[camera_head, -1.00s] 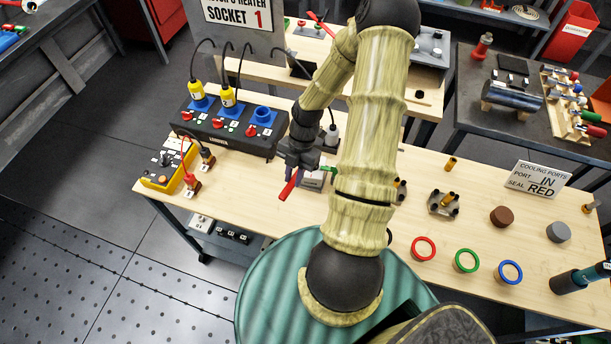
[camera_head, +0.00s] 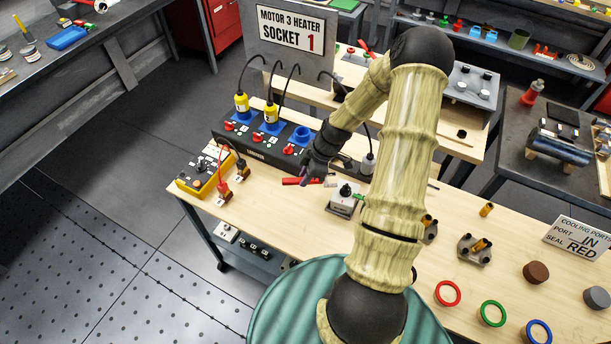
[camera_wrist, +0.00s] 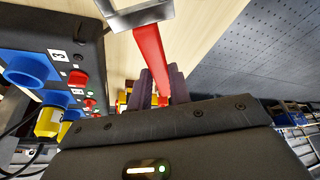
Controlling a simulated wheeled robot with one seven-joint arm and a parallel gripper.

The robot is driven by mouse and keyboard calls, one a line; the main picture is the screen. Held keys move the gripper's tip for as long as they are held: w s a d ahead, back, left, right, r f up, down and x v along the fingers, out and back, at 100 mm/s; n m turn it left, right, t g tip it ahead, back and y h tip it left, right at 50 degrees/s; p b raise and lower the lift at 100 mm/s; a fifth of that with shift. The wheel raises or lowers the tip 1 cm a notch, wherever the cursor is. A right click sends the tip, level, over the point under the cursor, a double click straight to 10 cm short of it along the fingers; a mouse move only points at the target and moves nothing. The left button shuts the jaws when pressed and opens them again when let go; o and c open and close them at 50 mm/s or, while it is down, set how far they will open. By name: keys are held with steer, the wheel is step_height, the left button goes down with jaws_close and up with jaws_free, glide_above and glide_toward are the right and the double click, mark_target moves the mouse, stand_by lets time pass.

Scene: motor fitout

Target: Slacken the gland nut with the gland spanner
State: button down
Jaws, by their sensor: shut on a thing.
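My gripper (camera_head: 312,172) is shut on the red-handled gland spanner (camera_head: 300,181), above the bench and left of a small pale box. The handle lies nearly level across the picture. In the wrist view the red handle (camera_wrist: 150,55) runs up from between my fingers (camera_wrist: 163,88) to a grey metal head (camera_wrist: 140,12), cut off by the top edge. The pale box (camera_head: 343,206) carries a dark gland (camera_head: 346,190) on top, with a green piece at its right. The spanner's head appears beside the gland; I cannot tell whether they touch.
A black socket panel (camera_head: 255,150) with yellow plugs and cables stands behind and left of my gripper. A yellow-edged test box (camera_head: 197,183) sits at the bench's left end. Coloured rings, including a red one (camera_head: 447,293), lie at the right.

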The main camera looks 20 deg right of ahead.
mark_target(324, 183)
steer(key=shift+s+d+f+b, duration=0.1)
steer(key=shift+d+f+b, duration=0.15)
steer(key=shift+f+b, duration=0.55)
steer(key=shift+s+d+f+b, duration=0.1)
steer(key=shift+d+f+b, duration=0.35)
steer(key=shift+f, duration=0.65)
steer(key=shift+s+d+f+b, duration=0.1)
steer(key=shift+f+b, duration=0.65)
steer(key=shift+f, duration=0.2)
steer(key=shift+s+d, duration=0.25)
steer(key=shift+d, duration=0.4)
steer(key=shift+s+d, duration=0.25)
steer(key=shift+d, duration=0.4)
stand_by(0.4)
steer(key=shift+s, duration=0.15)
steer(key=shift+s+a+n+p, duration=0.15)
steer(key=shift+s+n+p, duration=0.15)
steer(key=shift+n, duration=0.3)
